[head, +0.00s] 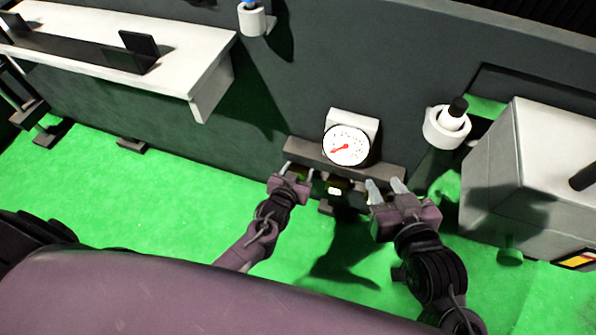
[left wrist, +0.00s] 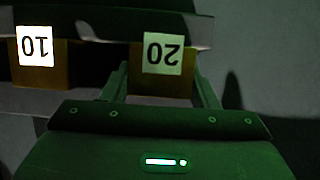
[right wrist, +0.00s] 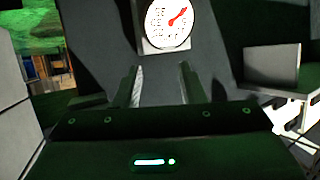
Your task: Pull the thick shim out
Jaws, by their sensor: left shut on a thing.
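A brown block labelled 20 (left wrist: 162,84) sits in a slot under a grey bar (left wrist: 230,32) in the left wrist view, its label upside down. My left gripper (head: 298,170) is at the fixture below the dial; its fingers (left wrist: 162,92) lie along both sides of the 20 block and are shut on it. A second brown block, labelled 10 (left wrist: 36,76), sits beside it; a white label also shows in the head view (head: 335,190). My right gripper (head: 384,187) is open and empty, right of the fixture; its fingers (right wrist: 161,84) stand apart.
A round dial gauge (head: 347,146) with a red needle stands above the fixture bar (head: 392,173). A grey box (head: 520,170) is at the right, near a white cup (head: 440,132) holding a bottle. A white shelf (head: 190,70) is upper left. Green floor lies below.

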